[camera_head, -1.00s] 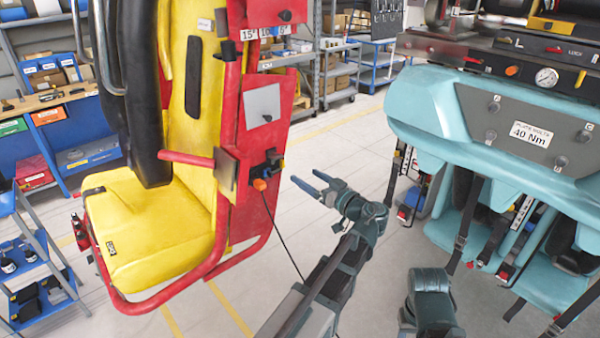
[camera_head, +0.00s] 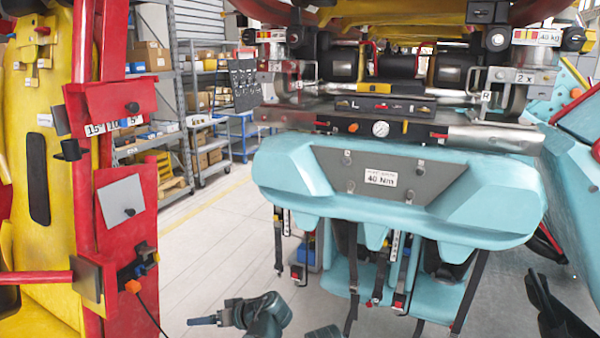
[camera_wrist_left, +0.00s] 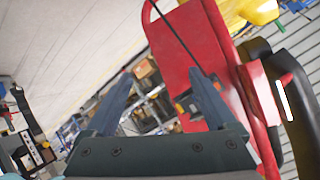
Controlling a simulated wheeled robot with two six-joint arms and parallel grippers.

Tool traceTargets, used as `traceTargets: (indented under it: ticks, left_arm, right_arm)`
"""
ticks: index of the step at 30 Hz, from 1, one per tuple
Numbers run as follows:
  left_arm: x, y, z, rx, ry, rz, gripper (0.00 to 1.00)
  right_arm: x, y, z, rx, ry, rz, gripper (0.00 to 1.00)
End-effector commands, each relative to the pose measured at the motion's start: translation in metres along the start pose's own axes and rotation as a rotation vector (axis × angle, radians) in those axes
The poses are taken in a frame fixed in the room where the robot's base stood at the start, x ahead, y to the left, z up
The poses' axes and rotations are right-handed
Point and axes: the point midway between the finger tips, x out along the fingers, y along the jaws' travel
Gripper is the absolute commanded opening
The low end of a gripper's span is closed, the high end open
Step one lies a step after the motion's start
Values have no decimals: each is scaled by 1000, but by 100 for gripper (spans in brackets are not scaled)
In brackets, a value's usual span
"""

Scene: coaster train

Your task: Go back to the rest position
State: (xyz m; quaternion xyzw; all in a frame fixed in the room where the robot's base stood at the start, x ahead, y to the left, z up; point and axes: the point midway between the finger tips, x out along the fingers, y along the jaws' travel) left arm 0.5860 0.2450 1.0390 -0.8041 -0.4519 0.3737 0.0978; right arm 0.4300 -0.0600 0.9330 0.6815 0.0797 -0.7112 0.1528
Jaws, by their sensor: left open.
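My left gripper (camera_head: 193,321) is low in the head view, left of centre, with blue-grey fingers pointing left. In the left wrist view (camera_wrist_left: 160,82) its two fingers stand apart with nothing between them. It is empty and apart from the red and yellow seat unit (camera_head: 120,160) on the left and the teal coaster car (camera_head: 300,180) in front. I do not see my right gripper; only a dark arm part shows at the bottom edge.
The teal car has a grey panel marked 40 Nm (camera_head: 380,178) and straps hanging below it. Shelving (camera_head: 205,130) with boxes stands behind. Open pale floor (camera_head: 205,240) lies between the seat unit and the car.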

Motion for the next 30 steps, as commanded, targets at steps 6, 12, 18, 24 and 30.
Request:
traceTargets:
  ticks: [6,12,18,24,30]
  left_arm:
    - [-54,36,119,434,-330,345,90]
    - [-111,52,188,738,-476,659,90]
    - [-140,56,214,866,-515,813,90]
    - [-143,56,216,880,-518,830,90]
    - [-142,56,215,878,-517,828,76]
  right_arm:
    - [0,0,0,0,0,0,50]
    - [0,0,0,0,0,0,50]
    - [0,0,0,0,0,0,50]
    - [0,0,0,0,0,0,50]
    - [0,0,0,0,0,0,50]
